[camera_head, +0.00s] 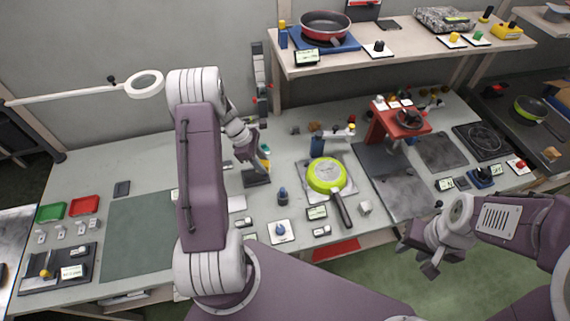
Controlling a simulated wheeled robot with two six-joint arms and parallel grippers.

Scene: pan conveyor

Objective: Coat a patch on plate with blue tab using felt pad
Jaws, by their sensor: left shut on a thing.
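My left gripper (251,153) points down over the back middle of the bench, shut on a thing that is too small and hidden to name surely. A small dark plate (257,179) lies just below and in front of it. I cannot tell whether the held thing touches the plate. The felt pad cannot be made out clearly. My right gripper (421,258) is apart from these, over the floor at the bench's front right, with its fingers spread and empty.
A lime-green pan (327,174) sits on a plate to the right, its handle towards me. A blue-knobbed post (283,195) and a white button box (280,231) stand in front. A red press (396,124) is further right. The green mat (138,235) at left is clear.

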